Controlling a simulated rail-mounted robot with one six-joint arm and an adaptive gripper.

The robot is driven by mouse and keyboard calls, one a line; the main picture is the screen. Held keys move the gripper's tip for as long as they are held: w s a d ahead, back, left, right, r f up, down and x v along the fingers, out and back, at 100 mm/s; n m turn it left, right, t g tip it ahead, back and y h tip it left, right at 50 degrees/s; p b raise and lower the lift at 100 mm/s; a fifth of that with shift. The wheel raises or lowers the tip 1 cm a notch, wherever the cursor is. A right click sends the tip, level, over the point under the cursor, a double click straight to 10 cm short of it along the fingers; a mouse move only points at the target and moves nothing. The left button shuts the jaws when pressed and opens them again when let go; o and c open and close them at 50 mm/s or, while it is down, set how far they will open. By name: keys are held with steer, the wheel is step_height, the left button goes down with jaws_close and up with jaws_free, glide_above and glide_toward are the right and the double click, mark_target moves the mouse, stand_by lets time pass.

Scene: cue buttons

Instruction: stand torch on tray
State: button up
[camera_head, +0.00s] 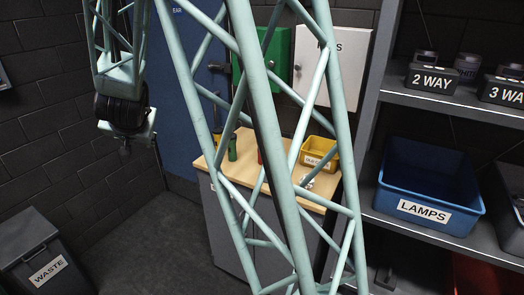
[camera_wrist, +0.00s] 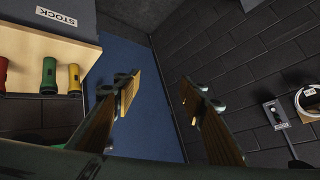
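Torches stand on a wooden-topped cabinet (camera_head: 238,172). The green torch (camera_head: 232,148) shows in the head view, with part of a red one (camera_head: 260,157) behind my lattice. In the wrist view, a red torch (camera_wrist: 2,74), a green torch (camera_wrist: 48,76) and a yellow torch (camera_wrist: 74,79) line up at the left by the wooden top. My gripper (camera_wrist: 158,92) has its two fingers spread wide, with nothing between them. I cannot make out a tray.
A yellow bin (camera_head: 318,153) sits on the cabinet's right side. A shelf at right holds a blue LAMPS bin (camera_head: 430,185) and labelled boxes (camera_head: 433,78). A grey WASTE bin (camera_head: 42,255) stands at lower left. The floor between it and the cabinet is clear.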

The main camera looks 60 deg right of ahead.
steer(key=d+f+m+g+h, duration=0.25)
steer(key=d+f, duration=0.35)
steer(key=d, duration=0.4)
steer(key=d+f+m+g+h, duration=0.15)
steer(key=d+f+h, duration=0.35)
steer(key=d, duration=0.6)
steer(key=s+d+f+m+g+h, duration=0.1)
steer(key=s+d+f+g, duration=0.1)
steer(key=s, duration=0.3)
steer(key=s+d+f+m+g+h, duration=0.1)
steer(key=s+d+f+h, duration=0.1)
steer(key=s+d+f, duration=0.3)
steer(key=s+d+f+m+g+h+p, duration=0.1)
steer(key=s+d+f+g+h, duration=0.1)
steer(key=s+d+f, duration=0.1)
steer(key=shift+s+d+f+m+g+h, duration=0.1)
steer(key=shift+s+d+m+g+h, duration=0.15)
steer(key=shift+s, duration=0.3)
steer(key=shift+s+d+f+m+g, duration=0.15)
steer(key=shift+s+d, duration=0.15)
steer(key=shift+s, duration=0.2)
steer(key=shift+s+d+f+h, duration=0.1)
steer(key=shift+s+h, duration=0.05)
steer(key=shift+s, duration=0.3)
steer(key=shift+s+d+h, duration=0.1)
steer(key=shift+s+h, duration=0.05)
steer(key=shift+s, duration=0.25)
